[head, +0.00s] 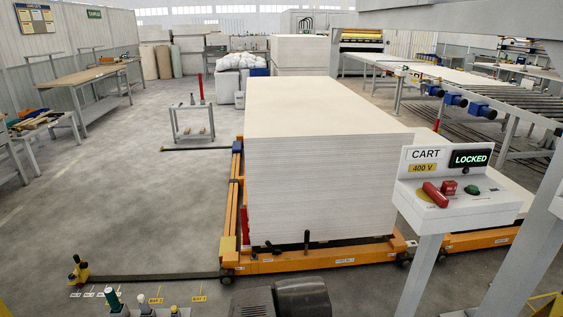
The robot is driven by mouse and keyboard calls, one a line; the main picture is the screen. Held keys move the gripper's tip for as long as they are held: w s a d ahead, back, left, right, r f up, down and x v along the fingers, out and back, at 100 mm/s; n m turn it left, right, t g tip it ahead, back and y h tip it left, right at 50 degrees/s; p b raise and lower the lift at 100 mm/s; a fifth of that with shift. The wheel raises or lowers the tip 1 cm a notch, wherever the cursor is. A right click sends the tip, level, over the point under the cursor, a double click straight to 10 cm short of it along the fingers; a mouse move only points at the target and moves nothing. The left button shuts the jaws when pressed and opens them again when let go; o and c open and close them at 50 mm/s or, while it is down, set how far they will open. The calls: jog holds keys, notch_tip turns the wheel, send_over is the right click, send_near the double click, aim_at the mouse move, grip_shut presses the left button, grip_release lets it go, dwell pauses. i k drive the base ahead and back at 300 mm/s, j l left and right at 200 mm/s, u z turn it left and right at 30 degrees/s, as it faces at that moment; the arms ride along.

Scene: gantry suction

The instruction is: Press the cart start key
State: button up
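The white cart console (478,214) stands on a post at the right, with a sloped top and an upright back panel. On the sloped top are a red rotary handle (435,195) on a yellow plate, a red key (449,187) and a green key (471,190). The lettering by the keys is too small to read. My gripper's fingers do not show; a dark rounded shape at the bottom edge may be part of my arm.
A tall stack of pale boards (320,185) sits on an orange cart (318,260) left of the console. Several small control knobs stand at the lower left edge. A roller conveyor (490,102) runs behind at right. The grey floor at left is open.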

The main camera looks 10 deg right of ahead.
aim_at(472, 188)
jog(key=z, duration=1.55)
